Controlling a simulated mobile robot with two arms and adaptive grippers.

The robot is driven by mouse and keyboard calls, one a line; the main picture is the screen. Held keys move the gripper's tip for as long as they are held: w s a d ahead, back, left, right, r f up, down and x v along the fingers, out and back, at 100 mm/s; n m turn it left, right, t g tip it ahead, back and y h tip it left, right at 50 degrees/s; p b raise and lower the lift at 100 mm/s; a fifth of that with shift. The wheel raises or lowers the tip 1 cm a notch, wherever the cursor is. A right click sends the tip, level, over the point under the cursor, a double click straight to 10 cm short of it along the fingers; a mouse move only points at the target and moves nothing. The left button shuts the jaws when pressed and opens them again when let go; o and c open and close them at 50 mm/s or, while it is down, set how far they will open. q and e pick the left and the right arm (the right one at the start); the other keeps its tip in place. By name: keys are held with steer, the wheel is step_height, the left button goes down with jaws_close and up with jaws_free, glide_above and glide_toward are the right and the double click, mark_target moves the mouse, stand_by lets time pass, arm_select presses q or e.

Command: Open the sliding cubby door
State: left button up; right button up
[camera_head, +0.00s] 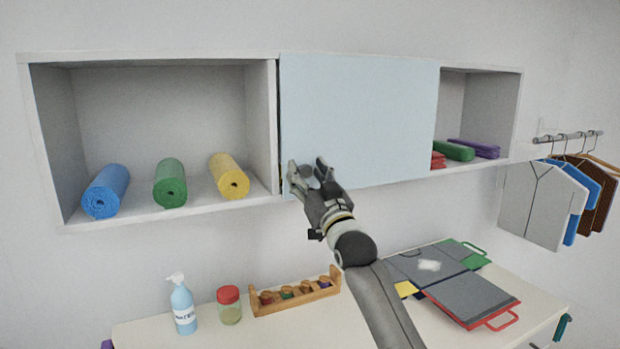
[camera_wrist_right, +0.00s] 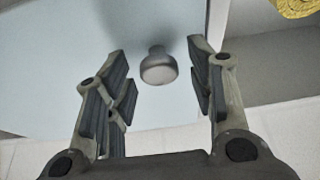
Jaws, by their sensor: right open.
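The sliding cubby door (camera_head: 362,110) is a pale blue panel covering the middle of the wall cubby. In the right wrist view the door (camera_wrist_right: 60,50) fills the upper left, and its round grey knob (camera_wrist_right: 158,68) stands out from it near its lower edge. My right gripper (camera_head: 312,172) is at the door's lower left corner in the head view. In the wrist view my right gripper (camera_wrist_right: 160,75) is open, with the knob between its spread fingers and a visible gap on both sides. The fingers hide most of the knob in the head view. My left gripper is not in view.
The left cubby (camera_head: 160,205) holds blue, green and yellow rolls. The right cubby (camera_head: 490,100) holds folded coloured items. Below, a table (camera_head: 250,335) carries a bottle (camera_head: 183,305), a red-lidded jar (camera_head: 229,305), a wooden rack (camera_head: 295,298) and folders (camera_head: 465,298). Clothes hang at the right.

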steer(key=shift+s+d+f, duration=0.15)
steer(key=shift+s+f, duration=0.1)
steer(key=shift+s, duration=0.1)
steer(key=v, duration=1.1)
